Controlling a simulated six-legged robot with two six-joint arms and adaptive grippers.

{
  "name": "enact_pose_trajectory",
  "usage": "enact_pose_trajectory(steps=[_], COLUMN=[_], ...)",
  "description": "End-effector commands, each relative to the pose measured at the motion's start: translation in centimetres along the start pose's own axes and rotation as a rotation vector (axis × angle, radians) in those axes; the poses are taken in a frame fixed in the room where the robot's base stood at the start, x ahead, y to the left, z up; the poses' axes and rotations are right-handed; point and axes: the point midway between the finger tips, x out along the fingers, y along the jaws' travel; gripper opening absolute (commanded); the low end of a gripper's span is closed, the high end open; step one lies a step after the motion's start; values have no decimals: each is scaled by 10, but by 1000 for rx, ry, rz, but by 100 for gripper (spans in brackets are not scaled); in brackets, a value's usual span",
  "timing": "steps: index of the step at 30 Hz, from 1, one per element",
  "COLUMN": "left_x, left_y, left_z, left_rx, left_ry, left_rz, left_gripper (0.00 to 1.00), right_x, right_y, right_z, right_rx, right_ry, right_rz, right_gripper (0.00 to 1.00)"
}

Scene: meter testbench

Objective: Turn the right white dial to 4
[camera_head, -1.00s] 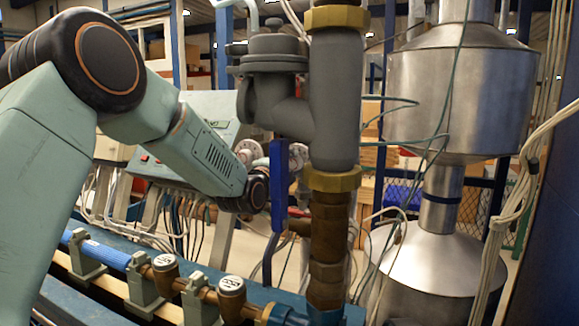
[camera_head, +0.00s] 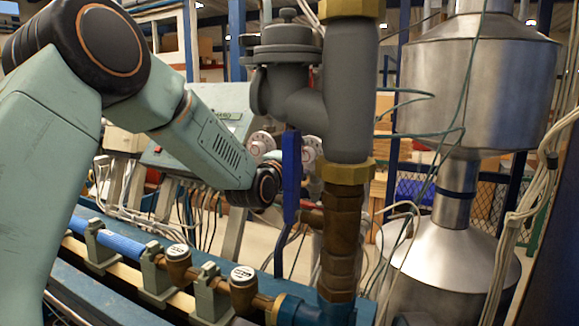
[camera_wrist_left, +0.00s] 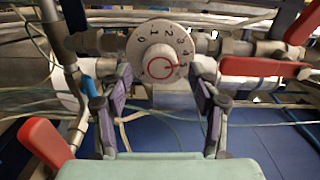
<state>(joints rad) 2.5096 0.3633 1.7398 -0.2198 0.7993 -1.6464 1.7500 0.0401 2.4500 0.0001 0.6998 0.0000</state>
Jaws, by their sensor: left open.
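Two white dials show in the head view behind the pipework: one on the left (camera_head: 262,142) and one on the right (camera_head: 309,150), partly hidden by the blue lever and grey valve. In the left wrist view one white numbered dial (camera_wrist_left: 150,33) faces me, with a round white knob (camera_wrist_left: 158,62) carrying a red mark on its right side. I cannot tell which of the two it is. My left gripper (camera_wrist_left: 159,84) is open, its purple-padded fingers on either side below the dial, apart from the knob. In the head view its fingers are hidden behind the blue lever.
A blue lever (camera_head: 291,175) and a thick grey valve (camera_head: 349,100) stand in front of the dials. In the left wrist view red handles lie at right (camera_wrist_left: 265,67) and lower left (camera_wrist_left: 46,145). Loose cables hang around. A steel tank (camera_head: 480,90) stands at right.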

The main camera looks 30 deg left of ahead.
Motion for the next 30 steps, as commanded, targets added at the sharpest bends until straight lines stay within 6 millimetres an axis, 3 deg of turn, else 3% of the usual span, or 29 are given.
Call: enact_pose_trajectory(steps=[18,30], left_x=[-94,-106], left_y=[-1,-1], left_z=[1,0], left_rx=[-6,0], left_ry=[-1,1], left_rz=[-3,-2], left_gripper=[62,62], right_x=[0,0], right_y=[0,0], right_z=[0,0], right_rx=[0,0], right_ry=[0,0], right_rz=[0,0], right_gripper=[40,40])
